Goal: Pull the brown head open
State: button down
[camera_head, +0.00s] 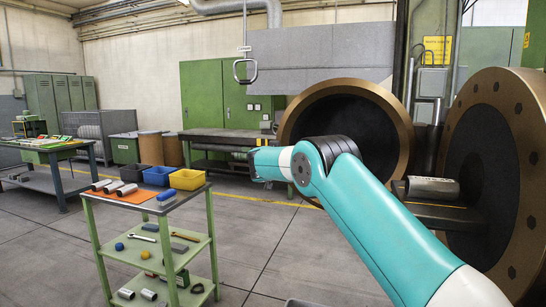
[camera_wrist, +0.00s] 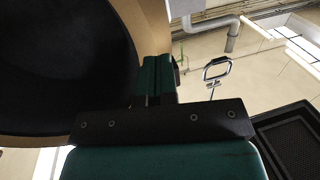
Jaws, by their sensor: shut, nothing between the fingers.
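The brown head (camera_head: 350,112) is a large round disc with a brown-gold rim and a dark face, in the middle right of the head view. It stands apart from the brown bolted flange (camera_head: 500,165) at the far right, with a gap between them. In the wrist view the head (camera_wrist: 60,70) fills the left side, its rim curving down past the fingers. My gripper (camera_wrist: 156,62) is shut and empty, its green fingers together at the rim's edge. I cannot tell whether they touch it. In the head view my arm hides part of the head's lower left.
A green trolley (camera_head: 150,228) with yellow, blue and black bins stands at the left front. A workbench (camera_head: 222,134) and green cabinets stand behind. A metal cylinder (camera_head: 432,188) lies on a ledge by the flange. The floor between trolley and arm is clear.

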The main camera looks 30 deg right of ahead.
jog(key=s+a+n+g+y+b, duration=0.3)
jog(key=s+a+y, duration=0.3)
jog(key=s+a, duration=1.1)
jog(key=s+a+f+n+g+y+p, duration=0.1)
jog(key=s+a+n+g+y, duration=0.1)
jog(key=s, duration=1.1)
jog(key=s+a+f+n+g+y+p, duration=0.2)
jog(key=s+a+n+g, duration=0.3)
jog(key=s, duration=0.9)
jog(key=s+a+f+n+g+y+p, duration=0.2)
jog(key=s+a+n+g+y, duration=0.2)
jog(key=s, duration=1)
jog(key=shift+s+a+f+g, duration=0.15)
jog(key=shift+a+f+g, duration=0.1)
jog(key=shift+a+g, duration=0.25)
